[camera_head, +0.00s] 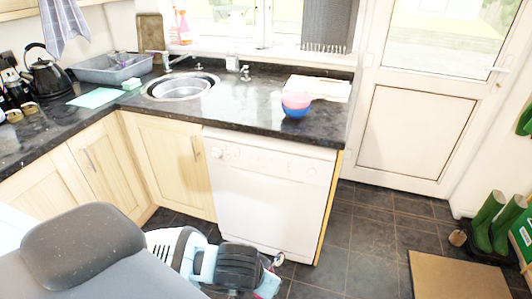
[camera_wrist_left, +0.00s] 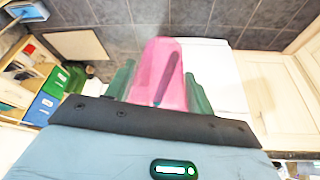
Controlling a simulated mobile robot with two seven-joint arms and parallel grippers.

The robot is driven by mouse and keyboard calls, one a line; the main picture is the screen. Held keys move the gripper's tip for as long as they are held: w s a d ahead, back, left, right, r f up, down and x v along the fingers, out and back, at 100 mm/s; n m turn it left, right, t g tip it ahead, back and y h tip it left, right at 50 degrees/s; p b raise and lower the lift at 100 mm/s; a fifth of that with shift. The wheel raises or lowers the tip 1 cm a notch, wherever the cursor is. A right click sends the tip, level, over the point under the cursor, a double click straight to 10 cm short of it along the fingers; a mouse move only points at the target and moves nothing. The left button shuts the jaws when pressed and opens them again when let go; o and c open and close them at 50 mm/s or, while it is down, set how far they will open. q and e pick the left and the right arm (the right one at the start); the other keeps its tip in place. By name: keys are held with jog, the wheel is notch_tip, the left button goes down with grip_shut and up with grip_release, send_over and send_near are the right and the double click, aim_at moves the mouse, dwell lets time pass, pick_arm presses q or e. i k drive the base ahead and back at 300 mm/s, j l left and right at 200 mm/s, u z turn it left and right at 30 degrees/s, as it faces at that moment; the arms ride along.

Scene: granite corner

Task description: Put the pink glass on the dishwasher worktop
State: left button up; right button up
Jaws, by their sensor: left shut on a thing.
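The pink glass (camera_wrist_left: 160,62) is between the green fingers of my left gripper (camera_wrist_left: 160,90) in the left wrist view. The gripper is shut on it, and a dark stick-like shape shows through or in the glass. In the head view my left gripper (camera_head: 272,268) is low in front of the white dishwasher (camera_head: 265,190), below worktop height, and the glass is mostly hidden. The dark dishwasher worktop (camera_head: 245,115) runs above it. My right gripper is not in view.
A pink bowl (camera_head: 296,99) sits on a blue bowl (camera_head: 295,112) near the worktop's right part, with a pale board (camera_head: 325,88) behind. The sink (camera_head: 182,86) is to the left. Worktop between sink and bowls is clear. Green boots (camera_head: 485,225) stand right.

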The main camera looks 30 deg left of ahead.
aim_at(248, 109)
jog(key=i+j, duration=0.2)
jog(key=j, duration=0.2)
jog(key=i+j, duration=0.2)
jog(key=j, duration=0.2)
jog(key=i+j, duration=0.25)
jog(key=j, duration=0.15)
jog(key=i+j, duration=0.2)
jog(key=j, duration=0.2)
jog(key=u, duration=0.05)
